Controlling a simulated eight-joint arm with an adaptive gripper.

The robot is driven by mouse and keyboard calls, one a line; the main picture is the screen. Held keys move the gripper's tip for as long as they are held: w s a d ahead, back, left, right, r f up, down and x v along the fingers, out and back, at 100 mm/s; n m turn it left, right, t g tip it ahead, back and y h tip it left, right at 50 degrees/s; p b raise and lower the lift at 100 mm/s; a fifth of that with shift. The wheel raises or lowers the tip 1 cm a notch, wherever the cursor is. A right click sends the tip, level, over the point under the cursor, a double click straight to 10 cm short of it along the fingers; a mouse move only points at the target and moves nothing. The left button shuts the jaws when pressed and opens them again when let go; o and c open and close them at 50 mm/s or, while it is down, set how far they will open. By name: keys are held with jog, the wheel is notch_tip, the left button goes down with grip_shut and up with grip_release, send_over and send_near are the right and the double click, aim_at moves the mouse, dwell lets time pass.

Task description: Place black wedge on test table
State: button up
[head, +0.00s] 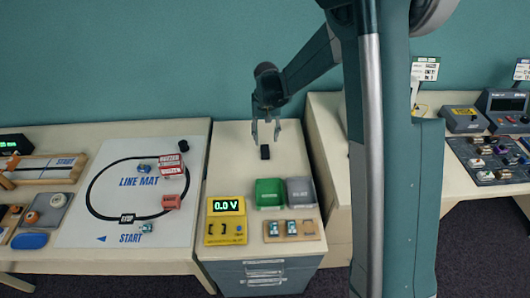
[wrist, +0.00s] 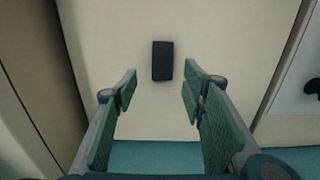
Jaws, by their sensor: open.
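A small black block (head: 265,152), likely the black wedge, lies on the middle table (head: 230,150) near its back. In the wrist view the black block (wrist: 163,60) lies flat on the pale top, just beyond and between the fingertips. My gripper (head: 265,140) is above and behind it, pointing down. In the wrist view my gripper (wrist: 160,82) has its green-padded fingers wide apart with nothing between them. The block and fingers look apart.
The middle table's front holds a yellow meter (head: 226,221) reading 0.0 V, a green bin (head: 270,192), a grey bin (head: 300,191) and a wooden battery tray (head: 291,229). A line mat (head: 130,215) lies left.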

aim_at(265, 150)
jog(key=shift+f, duration=1.25)
jog(key=shift+a+f+b, duration=0.15)
jog(key=shift+f+b, duration=0.35)
jog(key=shift+f, duration=0.8)
jog(key=shift+a+f+b, duration=0.1)
jog(key=shift+f+b, duration=0.35)
jog(key=shift+f, duration=0.85)
jog(key=c, duration=1)
jog(key=shift+r+p, duration=1.05)
jog(key=shift+r, duration=4)
jog(key=shift+d, duration=0.1)
